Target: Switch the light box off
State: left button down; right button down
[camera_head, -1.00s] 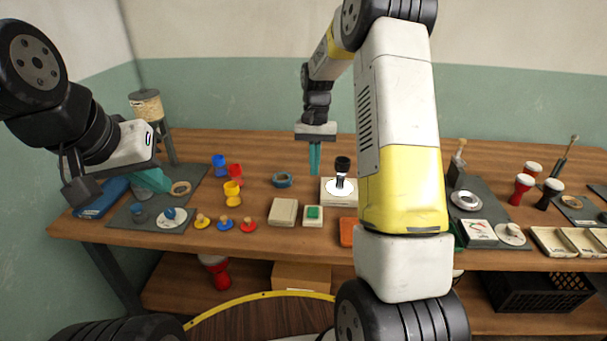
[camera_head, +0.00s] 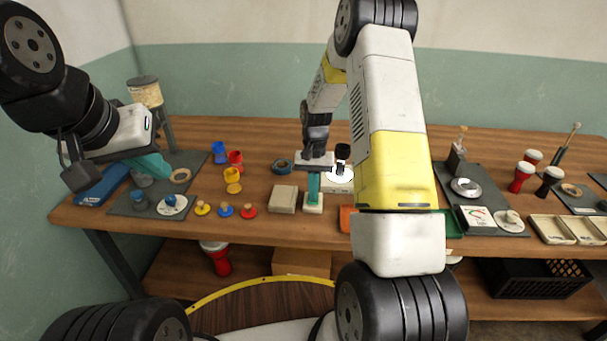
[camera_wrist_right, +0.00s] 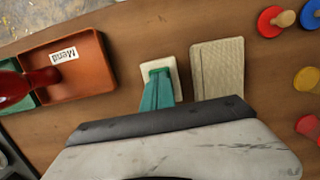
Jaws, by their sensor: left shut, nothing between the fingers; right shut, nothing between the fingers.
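The light box (camera_head: 339,187) stands mid-table, with a bright white round top and a small black-and-white goblet drum (camera_head: 342,153) on it. A small cream switch box (camera_head: 313,210) sits in front of it, to the left. My right gripper (camera_head: 313,196) is shut and points down at the switch box; its fingertips cover the green button. In the right wrist view, the teal fingers (camera_wrist_right: 160,82) end over the cream switch box (camera_wrist_right: 174,67); I cannot tell if they press it. My left gripper (camera_head: 155,166) is shut and empty above the left grey mat.
A beige ridged block (camera_head: 284,198) is close left of the switch box. An orange tray (camera_wrist_right: 90,88) lies on its other side. Several coloured cups and knobs stand further left. My right forearm hides part of the table right of the light box.

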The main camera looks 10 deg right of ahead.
jog(key=shift+s+a+f, duration=0.2)
jog(key=shift+s+f, duration=0.6)
jog(key=shift+s, duration=0.05)
jog(key=shift+w+d+r, duration=0.2)
jog(key=shift+w+r, duration=0.05)
jog(key=shift+w, duration=0.5)
jog(key=shift+r, duration=0.55)
jog(key=s+a+r+n+t, duration=0.1)
jog(key=s+r, duration=0.3)
jog(key=r, duration=0.5)
jog(key=s+r+t, duration=0.2)
jog(key=s+r, duration=0.2)
jog(key=r, duration=0.5)
jog(key=s+a+r+n+t, duration=0.1)
jog(key=s+r, duration=0.3)
jog(key=r, duration=0.5)
jog(key=s+r+n+t, duration=0.1)
jog(key=s+r+t, duration=0.1)
jog(key=s, duration=0.4)
jog(key=s+a+r+t+y, duration=0.1)
jog(key=s+t, duration=0.1)
jog(key=s, duration=0.5)
jog(key=shift+a+r+n+y, duration=0.3)
jog(key=shift+r+n, duration=0.1)
